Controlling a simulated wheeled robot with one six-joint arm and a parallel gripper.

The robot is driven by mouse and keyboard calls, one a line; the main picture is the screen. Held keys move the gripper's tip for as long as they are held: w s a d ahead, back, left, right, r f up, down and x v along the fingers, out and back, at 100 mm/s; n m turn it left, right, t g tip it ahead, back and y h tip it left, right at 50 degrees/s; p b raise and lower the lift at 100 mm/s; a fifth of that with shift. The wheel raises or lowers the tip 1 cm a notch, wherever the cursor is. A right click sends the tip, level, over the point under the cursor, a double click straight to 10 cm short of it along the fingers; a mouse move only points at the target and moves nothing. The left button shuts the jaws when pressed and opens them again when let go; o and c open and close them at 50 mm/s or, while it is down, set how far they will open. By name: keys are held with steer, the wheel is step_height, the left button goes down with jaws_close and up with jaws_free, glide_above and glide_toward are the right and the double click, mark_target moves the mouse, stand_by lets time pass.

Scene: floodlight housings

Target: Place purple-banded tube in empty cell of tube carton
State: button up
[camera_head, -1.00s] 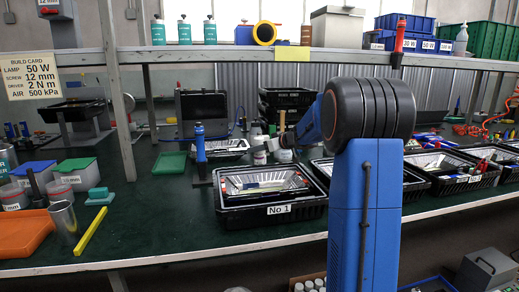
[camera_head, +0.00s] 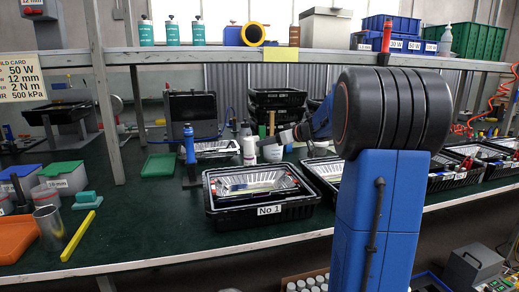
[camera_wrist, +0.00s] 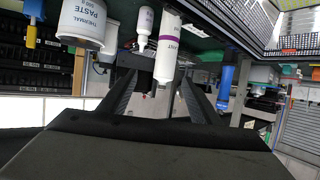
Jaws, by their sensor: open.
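The purple-banded tube (camera_wrist: 168,42) is white and, in the wrist view, appears between the fingers of my gripper (camera_wrist: 160,82). Its lower end in the picture lies in the gap, with no finger visibly closed on it. In the head view, a white tube (camera_head: 249,151) stands on the bench near my gripper (camera_head: 283,138), probably the same one. My gripper is open. The tube carton (camera_head: 288,281) is low at the bottom edge, below the bench front, with several white-capped tubes. It is cut off by the frame, and I cannot make out an empty cell.
A thermal paste jar (camera_wrist: 82,22) and a second white tube (camera_wrist: 145,24) are close by in the wrist view. A blue tool (camera_head: 189,150) stands on a holder left of the black No 1 tray (camera_head: 225,222).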

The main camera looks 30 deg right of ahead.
steer(key=w+d+r+m+h, duration=0.4)
steer(key=d+r+m+h, duration=0.15)
steer(key=d, duration=0.25)
steer(key=w+d+r+m+g+h, duration=0.1)
steer(key=w+d+r+m+h, duration=0.3)
steer(key=d+r, duration=0.3)
steer(key=w+d+r+m+h, duration=0.4)
steer(key=w+d+h, duration=0.1)
steer(key=d, duration=0.3)
steer(key=m+g+y, duration=0.5)
steer(key=g+y, duration=0.6)
steer(key=g, duration=0.1)
glide_above(249, 138)
steer(key=f, duration=0.8)
steer(key=shift+w+d, duration=0.15)
steer(key=shift+d, duration=0.1)
steer(key=shift+f, duration=3.15)
steer(key=shift+w+a+f, duration=0.1)
steer(key=shift+w+f, duration=0.05)
steer(key=shift+f, duration=1.25)
steer(key=shift+w+f, duration=0.1)
steer(key=shift+f, duration=1.25)
